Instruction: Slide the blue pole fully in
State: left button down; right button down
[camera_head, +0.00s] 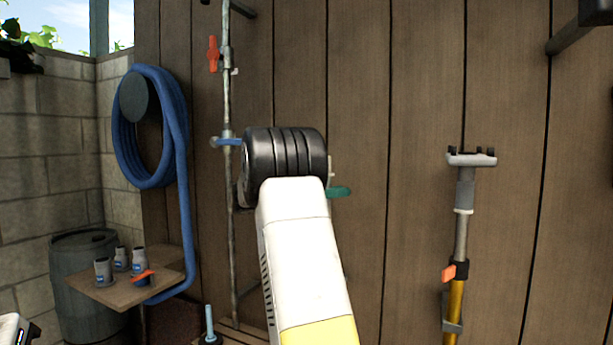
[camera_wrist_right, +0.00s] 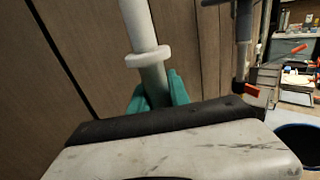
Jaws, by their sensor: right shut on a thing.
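My right arm rises through the middle of the head view, and its black wrist covers most of the right gripper (camera_head: 339,191). In the right wrist view, the green fingers of the right gripper (camera_wrist_right: 158,90) are shut around a pale grey-white pole (camera_wrist_right: 152,75), just below its white ring. The held part is pale; I see no blue on this pole, and its lower part is hidden. My left gripper (camera_head: 14,330) shows only as a piece of body at the bottom left corner, with its jaws out of sight.
A telescopic pole (camera_head: 459,235) with an orange lever and yellow lower section stands right of my arm against the wooden wall. At left are a metal pipe (camera_head: 228,105) with valves, a coiled blue hose (camera_head: 180,140), a wooden shelf (camera_head: 115,292) with small bottles, and a barrel (camera_head: 65,290).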

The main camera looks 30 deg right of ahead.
notch_tip(320, 180, down, 7)
jog(key=shift+f, duration=0.15)
jog(key=shift+a+f, duration=0.1)
jog(key=c, duration=1.3)
grip_release()
jog(key=shift+o, duration=0.3)
jog(key=w+a, duration=0.1)
jog(key=a, duration=0.6)
jog(key=shift+a, duration=0.35)
